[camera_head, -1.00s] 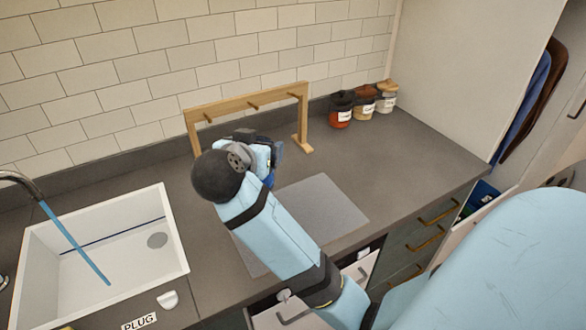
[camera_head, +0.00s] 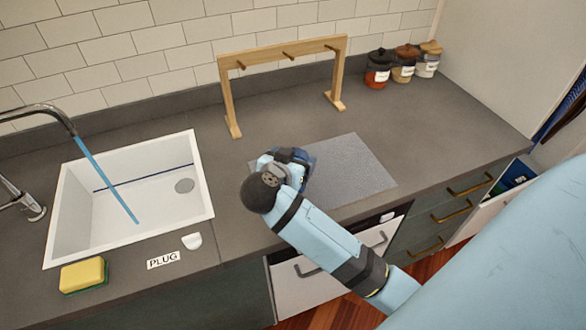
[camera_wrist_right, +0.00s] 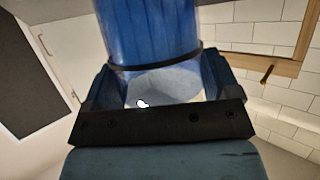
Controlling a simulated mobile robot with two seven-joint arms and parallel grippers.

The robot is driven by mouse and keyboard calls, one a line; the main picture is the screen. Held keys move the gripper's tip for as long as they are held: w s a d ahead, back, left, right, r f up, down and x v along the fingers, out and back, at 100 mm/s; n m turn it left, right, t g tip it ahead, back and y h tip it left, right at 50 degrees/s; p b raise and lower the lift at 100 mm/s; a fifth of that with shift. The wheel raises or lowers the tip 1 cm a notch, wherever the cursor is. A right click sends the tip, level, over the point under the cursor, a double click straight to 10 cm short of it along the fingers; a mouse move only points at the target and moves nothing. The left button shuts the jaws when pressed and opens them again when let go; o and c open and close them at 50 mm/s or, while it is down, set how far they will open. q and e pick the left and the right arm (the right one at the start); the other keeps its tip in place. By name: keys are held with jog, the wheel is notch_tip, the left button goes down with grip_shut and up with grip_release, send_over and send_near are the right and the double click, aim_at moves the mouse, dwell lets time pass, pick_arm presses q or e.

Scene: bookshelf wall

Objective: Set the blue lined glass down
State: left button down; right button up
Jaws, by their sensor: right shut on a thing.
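The blue lined glass (camera_wrist_right: 150,32) shows in the right wrist view, with vertical lines on its side. My right gripper (camera_wrist_right: 158,80) is shut around it, one finger on each side. In the head view my right gripper (camera_head: 290,162) is over the left part of a grey mat (camera_head: 355,170) on the counter. The arm hides most of the glass there, and I cannot tell whether its base touches the mat. My left gripper is not in view.
A wooden rack with pegs (camera_head: 284,52) stands behind the mat. A white sink (camera_head: 130,200) with a faucet (camera_head: 40,112) is at the left, with a sponge (camera_head: 84,275) in front. Several jars (camera_head: 402,65) stand at the back right. The counter (camera_head: 440,125) right of the mat is clear.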

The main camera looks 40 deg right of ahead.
notch_tip(320, 180, down, 3)
jog(key=shift+r, duration=0.2)
jog(key=shift+f, duration=0.2)
